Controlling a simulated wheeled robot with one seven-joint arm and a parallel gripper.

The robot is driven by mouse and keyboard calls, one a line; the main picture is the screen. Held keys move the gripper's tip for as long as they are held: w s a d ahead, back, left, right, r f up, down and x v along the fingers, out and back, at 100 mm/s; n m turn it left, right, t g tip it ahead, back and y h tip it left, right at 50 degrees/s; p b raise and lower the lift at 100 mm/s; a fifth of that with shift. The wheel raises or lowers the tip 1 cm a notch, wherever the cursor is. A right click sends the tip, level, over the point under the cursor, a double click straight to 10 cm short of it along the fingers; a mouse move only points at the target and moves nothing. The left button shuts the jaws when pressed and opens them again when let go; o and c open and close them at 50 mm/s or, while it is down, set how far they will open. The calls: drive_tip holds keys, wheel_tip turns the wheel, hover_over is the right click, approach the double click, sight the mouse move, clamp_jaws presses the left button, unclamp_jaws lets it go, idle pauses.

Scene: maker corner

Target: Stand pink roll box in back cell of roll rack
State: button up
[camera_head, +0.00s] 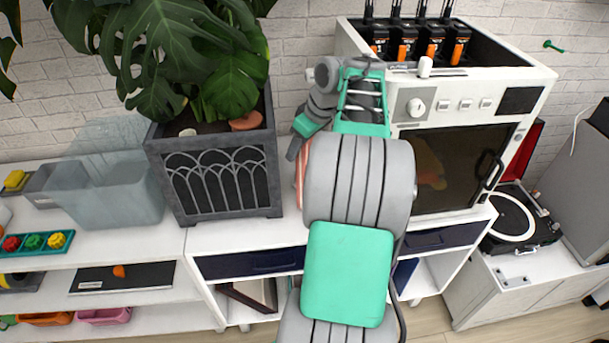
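My arm fills the middle of the head view, and its wrist bends left in front of the white oven-like machine. My gripper (298,142) points down and left between the planter and that machine. One dark finger shows; the rest is hidden by the wrist, so its opening cannot be seen. A pink-and-white striped thing (299,182) shows as a thin strip just below the gripper, beside the planter, mostly behind my arm. It may be the pink roll box; I cannot tell whether it is held. No roll rack can be made out.
A planter (226,170) with a large-leaved plant stands close left of the gripper. The white machine (456,135) stands right. Clear bins (110,190) are far left, a pink tray (104,316) low left, and a turntable (512,218) right.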

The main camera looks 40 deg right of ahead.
clamp_jaws()
idle(0.4)
idle(0.8)
